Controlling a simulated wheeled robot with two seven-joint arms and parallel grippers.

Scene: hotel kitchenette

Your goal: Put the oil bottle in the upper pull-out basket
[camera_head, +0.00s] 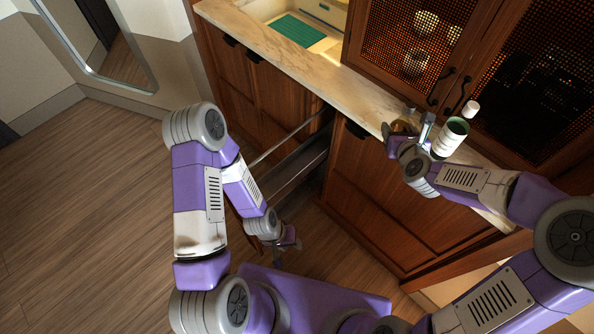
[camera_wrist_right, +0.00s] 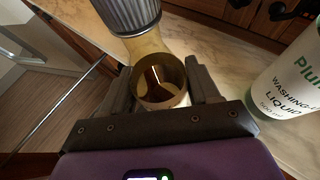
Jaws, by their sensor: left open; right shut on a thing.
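The oil bottle, amber with a grey ribbed top, is between the fingers of my right gripper (camera_head: 400,142) over the counter's front edge. In the right wrist view its amber body (camera_wrist_right: 160,88) sits between the two dark fingers, which are shut on it. The head view shows only a small amber part (camera_head: 403,126). The pull-out (camera_head: 290,172) stands out from the cabinet, with a thin upper rail (camera_head: 285,138); my left arm hides its front end. My left gripper (camera_head: 289,242) is open and empty, low beside the pull-out's front end.
A washing-up liquid bottle (camera_head: 450,138) with a white cap stands on the counter close to my right gripper; it also shows in the right wrist view (camera_wrist_right: 292,82). Wall cabinet doors (camera_head: 415,45) rise behind.

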